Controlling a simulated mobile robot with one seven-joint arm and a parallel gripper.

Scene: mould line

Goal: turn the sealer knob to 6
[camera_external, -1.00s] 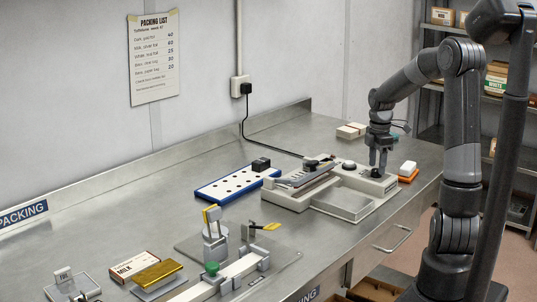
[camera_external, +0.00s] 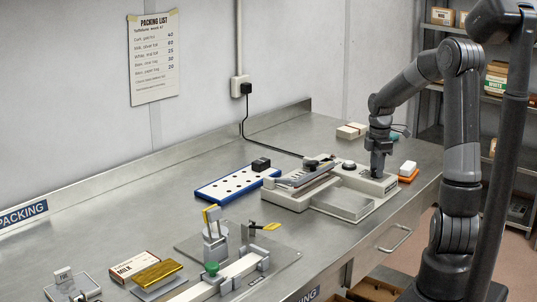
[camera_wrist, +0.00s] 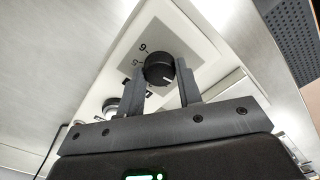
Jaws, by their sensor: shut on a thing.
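The sealer (camera_external: 290,197) is a pale grey machine on the bench, with a dark hinged arm and a tray. My gripper (camera_external: 378,172) points down at the right end of the sealer, hiding its knob there in the external view. A short white mark on the knob points down and slightly right in the picture. A printed 6 or 9 (camera_wrist: 143,47) shows at upper left; other marks are partly hidden.
Another dark round knob (camera_external: 349,166) stands on the sealer just left of my gripper. An orange-and-white block (camera_external: 407,171) lies close on the right. The bench behind is mostly clear.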

